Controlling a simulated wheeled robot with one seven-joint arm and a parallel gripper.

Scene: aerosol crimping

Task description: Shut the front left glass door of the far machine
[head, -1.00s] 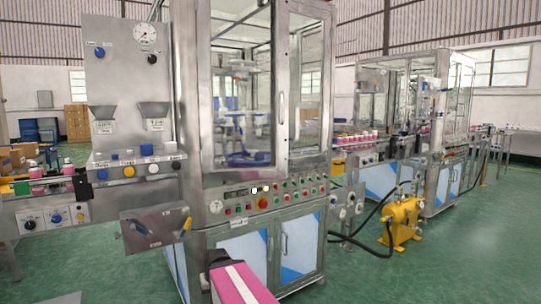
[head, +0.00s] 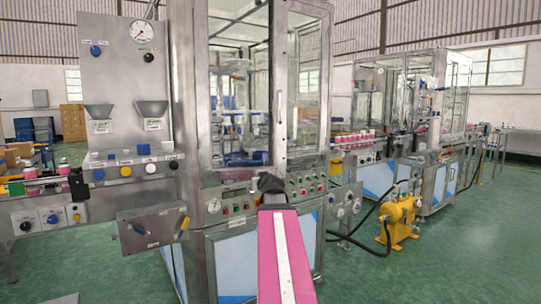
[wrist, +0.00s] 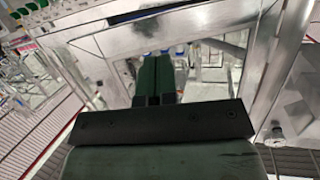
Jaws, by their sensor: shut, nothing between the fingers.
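A steel-framed machine with glass sides stands directly ahead in the head view. Its front left glass door (head: 241,95) has a steel frame and an upright handle (head: 281,108) near its right edge. I cannot tell how far this door stands ajar. My gripper (head: 268,180) is at the door's lower right corner, above the button panel; its fingertips are hard to make out there. In the wrist view my gripper (wrist: 163,60) has its two green fingers together and empty, pointing at glass and a steel frame bar (wrist: 275,65). I cannot tell whether they touch.
A second glass-enclosed machine (head: 450,95) stands farther back right. The button panel (head: 305,187) is close by my gripper. A hopper panel (head: 125,85) stands left, with a tilted control box (head: 152,228) below. A yellow pump (head: 401,219) with black hoses stands on green floor.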

